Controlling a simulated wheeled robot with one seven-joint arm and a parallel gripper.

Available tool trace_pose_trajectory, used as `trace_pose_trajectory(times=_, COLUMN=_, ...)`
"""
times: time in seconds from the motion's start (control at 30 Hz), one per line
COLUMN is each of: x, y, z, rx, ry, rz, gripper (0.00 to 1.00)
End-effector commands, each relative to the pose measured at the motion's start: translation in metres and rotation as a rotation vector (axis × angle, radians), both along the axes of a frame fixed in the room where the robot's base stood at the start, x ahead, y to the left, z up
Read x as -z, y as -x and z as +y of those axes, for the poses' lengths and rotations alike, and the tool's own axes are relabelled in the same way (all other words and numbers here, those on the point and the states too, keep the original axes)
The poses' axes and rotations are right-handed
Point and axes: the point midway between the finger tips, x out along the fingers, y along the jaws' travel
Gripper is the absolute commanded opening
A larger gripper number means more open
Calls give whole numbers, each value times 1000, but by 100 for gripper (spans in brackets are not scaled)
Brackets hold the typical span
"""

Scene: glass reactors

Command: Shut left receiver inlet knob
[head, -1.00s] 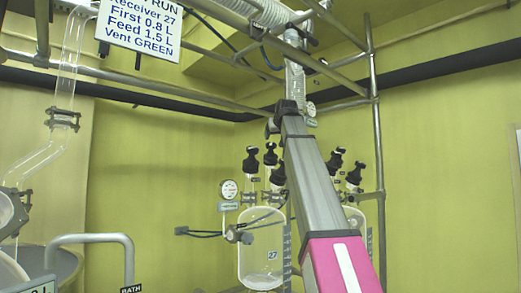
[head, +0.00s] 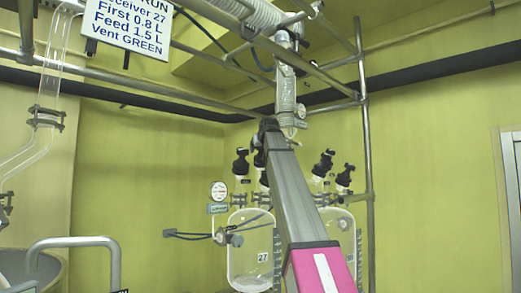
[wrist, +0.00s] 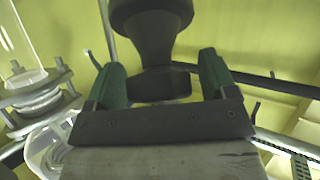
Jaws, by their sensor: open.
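The left receiver (head: 249,255), a clear glass vessel marked 27, stands left of my arm in the head view. A black knob (head: 241,163) tops its left neck; other knobs there are partly behind my arm. The right receiver (head: 338,224) has black knobs (head: 325,163) too. My gripper (wrist: 160,68) shows two green fingers, open, in the wrist view. A black knob (wrist: 150,32) with a narrower waist stands between and beyond the fingers, with a gap visible on each side. I cannot tell which knob it is. The head view largely hides my gripper behind my arm.
A gauge (head: 218,191) stands beside the left receiver, with thin dark lines running left. A glass column (head: 286,90) hangs above the receivers. Metal scaffold poles (head: 366,150) stand at right, and a sign (head: 130,25) hangs at upper left.

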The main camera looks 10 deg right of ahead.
Motion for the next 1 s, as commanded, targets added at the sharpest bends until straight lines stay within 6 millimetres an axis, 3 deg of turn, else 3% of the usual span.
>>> trace_pose_trajectory(times=0.27, x=1, y=-1, z=0, rx=0, ry=0, rz=0, gripper=78)
trace_pose_trajectory(times=0.43, x=1, y=-1, z=0, rx=0, ry=0, rz=0, gripper=29)
trace_pose_trajectory(times=1.0, x=1, y=-1, z=0, rx=123, ry=-76, rz=-6, gripper=29)
